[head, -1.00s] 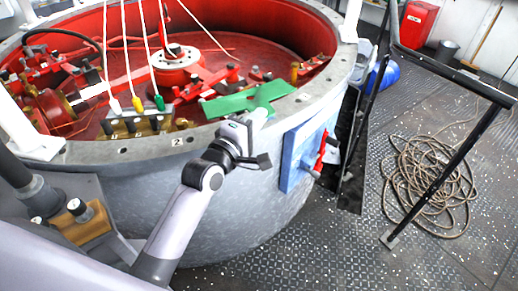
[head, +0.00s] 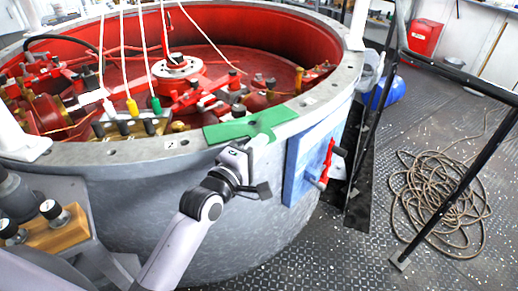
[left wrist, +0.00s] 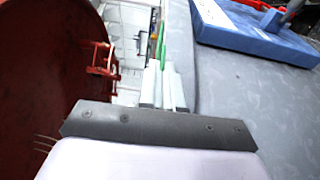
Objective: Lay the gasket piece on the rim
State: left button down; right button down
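The green gasket piece (head: 236,129) is a flat, irregular strip over the near rim (head: 130,152) of the big grey tank. It lies roughly along the rim in the head view; whether it touches the metal I cannot tell. My left gripper (head: 257,141) reaches up from outside the tank and is shut on the gasket's near edge. In the left wrist view the pale fingers (left wrist: 163,88) are close together, with a thin green edge of the gasket (left wrist: 161,42) at their tips. My right gripper is not in view.
The red tank interior (head: 225,60) holds machinery and hanging cables. A blue panel (head: 300,165) with a red handle (head: 327,163) is on the tank's outer wall, right of my gripper. A black railing (head: 460,190) and coiled rope (head: 435,200) are at right. A wooden block (head: 60,232) with dark knobs is lower left.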

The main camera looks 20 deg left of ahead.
pick_arm(q)
jog(key=shift+f, duration=0.15)
jog(key=c, duration=1.3)
grip_release()
jog(key=v, duration=1.2)
jog(key=s+f+m+g, duration=0.2)
jog(key=s+f+m, duration=0.2)
jog(key=f+m, duration=0.2)
jog(key=s+f+m+g+y, duration=0.1)
jog(key=s+f+m, duration=0.3)
jog(key=f, duration=0.4)
jog(key=s+f+m+g+y, duration=0.1)
jog(key=s+f+m+g, duration=0.3)
jog(key=f+m, duration=0.3)
jog(key=shift+s+a+f+m, duration=0.1)
jog(key=shift+s+a+m, duration=0.1)
jog(key=shift+a+m, duration=0.15)
